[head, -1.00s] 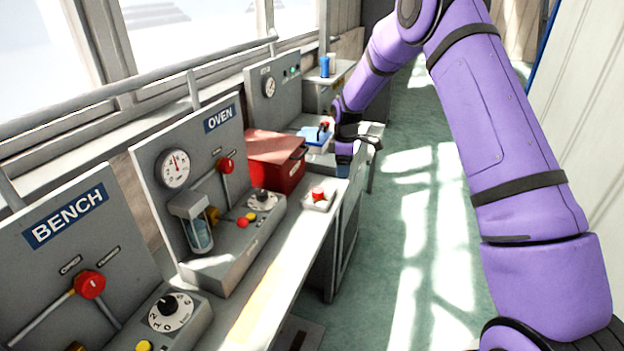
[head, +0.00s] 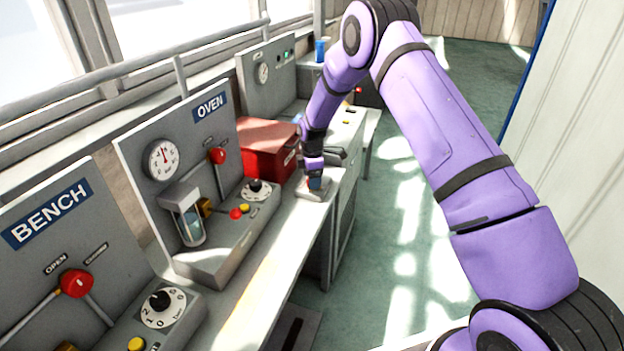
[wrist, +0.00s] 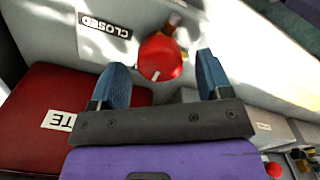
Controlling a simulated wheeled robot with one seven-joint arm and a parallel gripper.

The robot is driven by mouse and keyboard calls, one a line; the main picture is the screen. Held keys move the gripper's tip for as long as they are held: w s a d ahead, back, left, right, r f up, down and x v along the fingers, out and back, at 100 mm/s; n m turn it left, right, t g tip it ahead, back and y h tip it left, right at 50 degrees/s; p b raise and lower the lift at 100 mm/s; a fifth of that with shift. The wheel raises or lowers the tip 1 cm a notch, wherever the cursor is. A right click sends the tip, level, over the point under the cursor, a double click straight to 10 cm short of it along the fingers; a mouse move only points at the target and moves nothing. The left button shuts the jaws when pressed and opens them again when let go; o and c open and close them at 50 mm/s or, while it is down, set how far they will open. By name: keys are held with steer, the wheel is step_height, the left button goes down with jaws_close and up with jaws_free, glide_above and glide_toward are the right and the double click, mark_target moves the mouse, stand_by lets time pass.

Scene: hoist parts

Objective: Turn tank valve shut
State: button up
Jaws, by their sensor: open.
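The red valve knob (wrist: 160,58) sits on a pale surface beside a "CLOSED" label (wrist: 104,25), with a brass piece (wrist: 173,20) just beyond it. My gripper (wrist: 162,66) is open, its two blue fingers on either side of the knob, with gaps between them and the knob. In the head view my gripper (head: 315,181) points down over the small white base (head: 313,194) on the bench. It hides most of the knob there. I cannot tell which way the valve is turned.
A red box (head: 266,150) stands close behind my gripper; it fills the lower left of the wrist view (wrist: 40,110). The OVEN panel (head: 150,130), with dial and lever, stands to the left, the BENCH panel (head: 40,250) nearer. The floor (head: 390,230) right of the bench is clear.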

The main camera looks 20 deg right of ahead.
steer(key=shift+f, duration=0.4)
steer(key=c, duration=0.9)
